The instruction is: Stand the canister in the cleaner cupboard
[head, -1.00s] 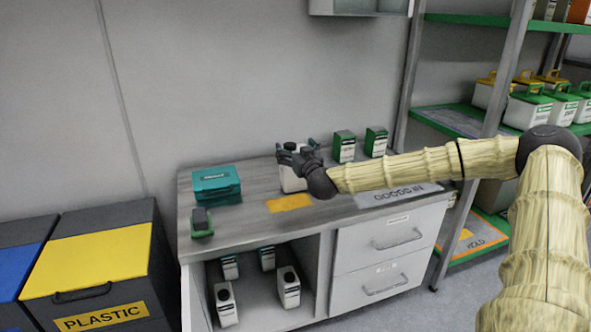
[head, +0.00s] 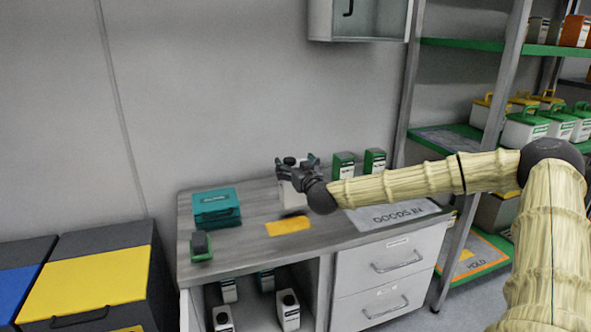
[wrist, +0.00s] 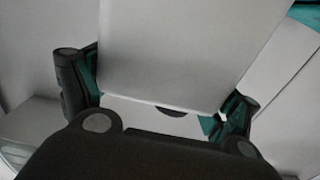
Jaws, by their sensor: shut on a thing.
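My gripper (head: 298,170) is shut on a white canister (head: 291,193) with a dark cap, holding it roughly upright just above the counter. A dark shadow lies on the counter below it. The canister's pale side fills the middle of the wrist view (wrist: 175,50), between my teal-padded fingers (wrist: 155,95). An open cupboard (head: 322,285) under the counter's left half holds several white bottles with dark caps. A grey wall cupboard (head: 321,20) hangs at the top. I cannot read a label showing which is the cleaner cupboard.
On the counter (head: 345,233) are a teal box (head: 216,207), a small green-based device (head: 201,246), a yellow patch (head: 288,226) and two green-and-white boxes (head: 344,166). Drawers (head: 390,262) are at right, shelving (head: 470,45) beyond, bins (head: 90,275) at left.

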